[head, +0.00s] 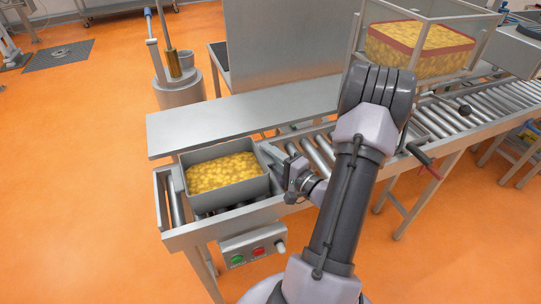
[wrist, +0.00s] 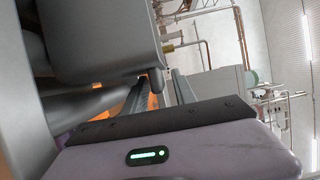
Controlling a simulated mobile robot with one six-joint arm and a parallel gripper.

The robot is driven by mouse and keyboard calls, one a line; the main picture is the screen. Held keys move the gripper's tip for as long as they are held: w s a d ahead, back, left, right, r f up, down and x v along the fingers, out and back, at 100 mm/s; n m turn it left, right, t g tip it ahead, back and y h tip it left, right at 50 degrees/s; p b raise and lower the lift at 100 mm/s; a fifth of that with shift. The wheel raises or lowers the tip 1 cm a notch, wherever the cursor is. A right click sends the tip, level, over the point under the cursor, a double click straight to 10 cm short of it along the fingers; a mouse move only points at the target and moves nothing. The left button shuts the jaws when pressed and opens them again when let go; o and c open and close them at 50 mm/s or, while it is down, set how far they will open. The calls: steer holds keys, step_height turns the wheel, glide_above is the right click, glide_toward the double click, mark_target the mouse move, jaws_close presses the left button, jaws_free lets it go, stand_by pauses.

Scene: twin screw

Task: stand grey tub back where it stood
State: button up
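The grey tub (head: 229,197), filled with yellow pieces (head: 222,172), is at the left end of the roller conveyor, upright and roughly level. It appears to rest on the rollers, though its underside is hidden. My gripper (head: 272,160) is at the tub's right wall, close to the rim. Its fingertips overlap the wall in the head view, so I cannot tell if they are closed on it. In the wrist view a large grey surface (wrist: 95,40), probably the tub, fills the upper left above my gripper's housing.
A flat metal shelf (head: 235,118) runs just behind the tub. A control box (head: 252,245) with green and red buttons hangs on the front. Bare rollers (head: 318,155) lie to the right. A clear-walled bin (head: 418,45) of yellow pieces stands farther right.

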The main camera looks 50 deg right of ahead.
steer(key=shift+r+p, duration=0.3)
steer(key=shift+p, duration=0.05)
steer(key=s, duration=0.4)
steer(key=s+a, duration=0.1)
steer(key=s, duration=0.3)
steer(key=s+a+p, duration=0.1)
steer(key=s, duration=0.3)
steer(key=shift+f, duration=0.2)
